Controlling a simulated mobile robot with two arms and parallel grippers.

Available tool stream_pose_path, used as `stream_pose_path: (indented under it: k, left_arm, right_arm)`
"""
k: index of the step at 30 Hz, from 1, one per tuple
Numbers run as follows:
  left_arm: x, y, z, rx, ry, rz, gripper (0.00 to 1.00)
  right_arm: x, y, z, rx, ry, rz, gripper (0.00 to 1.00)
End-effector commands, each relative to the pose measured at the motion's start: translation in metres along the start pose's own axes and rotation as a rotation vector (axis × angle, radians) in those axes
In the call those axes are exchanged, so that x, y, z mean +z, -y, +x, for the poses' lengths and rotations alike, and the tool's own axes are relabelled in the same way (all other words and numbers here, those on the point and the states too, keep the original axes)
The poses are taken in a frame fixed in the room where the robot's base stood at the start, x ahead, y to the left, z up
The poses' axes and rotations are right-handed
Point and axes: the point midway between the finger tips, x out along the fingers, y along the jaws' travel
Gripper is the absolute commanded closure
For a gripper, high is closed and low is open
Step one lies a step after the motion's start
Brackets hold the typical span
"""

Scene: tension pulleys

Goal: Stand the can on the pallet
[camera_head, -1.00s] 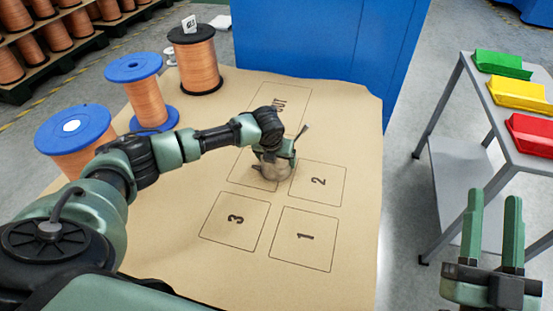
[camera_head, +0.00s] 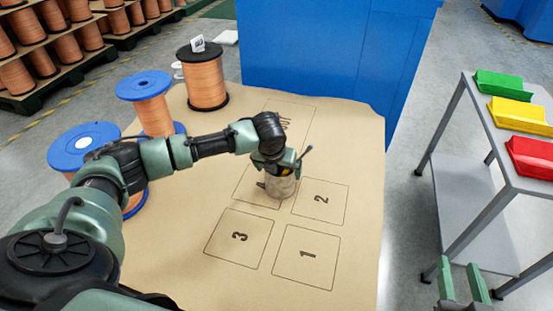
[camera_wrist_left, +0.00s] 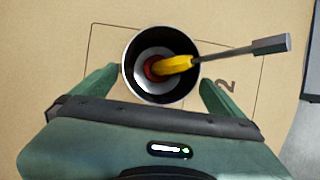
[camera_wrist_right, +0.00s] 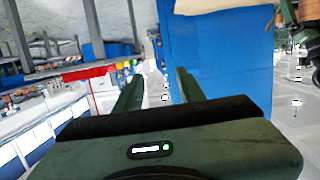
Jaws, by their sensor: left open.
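The can (camera_head: 283,188) is a grey metal cylinder standing upright on the brown sheet, over the square beside square 2. In the left wrist view the can (camera_wrist_left: 160,98) shows its open top, with a yellow-handled tool (camera_wrist_left: 178,65) leaning out over the rim. My left gripper (camera_head: 277,168) is open, one finger on each side of the can; I cannot tell whether they touch it. My right gripper (camera_head: 463,284) is open and empty at the lower right, beyond the sheet. Pallets (camera_head: 40,92) bearing copper spools stand at the top left.
Blue-flanged spools (camera_head: 143,88) and a black-flanged spool (camera_head: 205,80) stand at the sheet's left and back. A blue cabinet (camera_head: 315,50) rises behind. A grey table (camera_head: 500,140) with green, yellow and red bins is at the right. Squares 1 and 3 are clear.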

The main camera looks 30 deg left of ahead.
Motion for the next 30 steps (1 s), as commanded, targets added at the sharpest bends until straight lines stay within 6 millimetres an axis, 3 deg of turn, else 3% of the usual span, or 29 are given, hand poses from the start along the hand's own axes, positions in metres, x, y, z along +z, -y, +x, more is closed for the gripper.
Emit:
stream_pose_path:
  k: [3,9,17,20,23,27,30]
  left_arm:
    - [0.002,-0.001,-0.019,0.000,0.002,-0.001,0.00]
    - [0.001,0.000,-0.040,-0.001,0.001,-0.001,0.00]
    - [-0.005,0.007,-0.047,-0.013,-0.002,-0.013,0.00]
    - [-0.024,0.036,-0.042,-0.066,-0.004,-0.078,0.00]
    - [-0.057,0.083,-0.038,-0.163,-0.016,-0.218,0.00]
    - [-0.110,0.153,-0.049,-0.342,-0.070,-0.544,0.00]
    - [-0.139,0.188,-0.066,-0.457,-0.132,-0.827,0.00]
  right_arm:
    - [0.026,-0.004,-0.007,0.009,0.146,-0.001,0.61]
    - [0.063,-0.009,-0.023,0.020,0.336,0.000,0.61]
    - [0.082,-0.011,-0.034,0.026,0.436,0.001,0.61]
    - [0.083,-0.011,-0.034,0.026,0.441,0.001,0.61]
    - [0.083,-0.011,-0.034,0.026,0.441,0.001,0.61]
    - [0.083,-0.011,-0.034,0.026,0.440,0.001,0.61]
    - [0.083,-0.011,-0.034,0.026,0.439,0.001,0.61]
